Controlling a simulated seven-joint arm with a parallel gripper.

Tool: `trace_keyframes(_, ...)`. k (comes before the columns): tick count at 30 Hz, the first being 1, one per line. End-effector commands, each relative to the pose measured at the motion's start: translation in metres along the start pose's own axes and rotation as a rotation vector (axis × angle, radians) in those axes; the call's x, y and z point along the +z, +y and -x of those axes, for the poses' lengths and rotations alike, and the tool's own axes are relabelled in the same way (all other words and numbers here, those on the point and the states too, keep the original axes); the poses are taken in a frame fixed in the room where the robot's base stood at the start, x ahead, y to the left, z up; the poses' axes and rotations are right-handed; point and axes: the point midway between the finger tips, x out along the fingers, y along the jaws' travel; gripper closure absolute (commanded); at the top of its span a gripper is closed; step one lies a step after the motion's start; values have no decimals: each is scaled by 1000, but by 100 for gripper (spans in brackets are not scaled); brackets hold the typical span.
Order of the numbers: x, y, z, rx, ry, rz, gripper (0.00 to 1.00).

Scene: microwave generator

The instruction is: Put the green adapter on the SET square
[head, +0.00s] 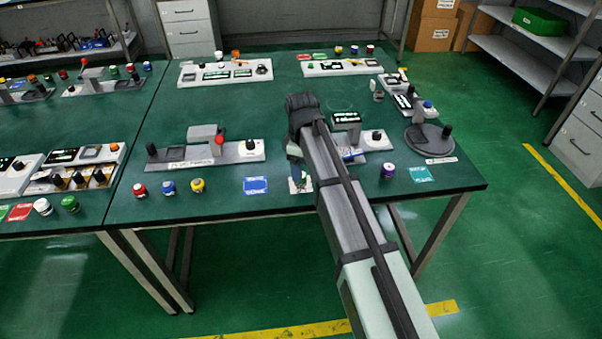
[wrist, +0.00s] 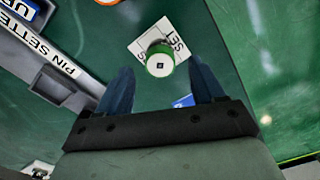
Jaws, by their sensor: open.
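The green adapter (wrist: 160,62), a round piece with a white top and a dark central mark, appears upright on the white SET square (wrist: 144,42) in the wrist view. It covers the square's near part, and some of the lettering shows beside it. My gripper (wrist: 160,66) is open, with one blue finger on each side of the adapter in the picture. Gaps show on both sides; I cannot tell how low the fingers reach. In the head view my gripper (head: 297,172) is over the white SET square (head: 300,187), and my arm hides much there.
A pin setter station (head: 205,151) with a red knob stands left of my gripper. A blue card (head: 256,185) lies close by on the left. Red, blue and yellow adapters (head: 168,187) stand farther left. A purple adapter (head: 388,170) stands to the right.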

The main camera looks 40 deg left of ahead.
Motion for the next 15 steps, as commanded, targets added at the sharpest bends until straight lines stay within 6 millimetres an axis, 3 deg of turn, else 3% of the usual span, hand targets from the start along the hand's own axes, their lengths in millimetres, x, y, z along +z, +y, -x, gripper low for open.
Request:
trace_keyframes(6, -1, 1, 41, 2, 1, 0, 32)
trace_keyframes(15, 0, 0, 74, 1, 0, 0, 32)
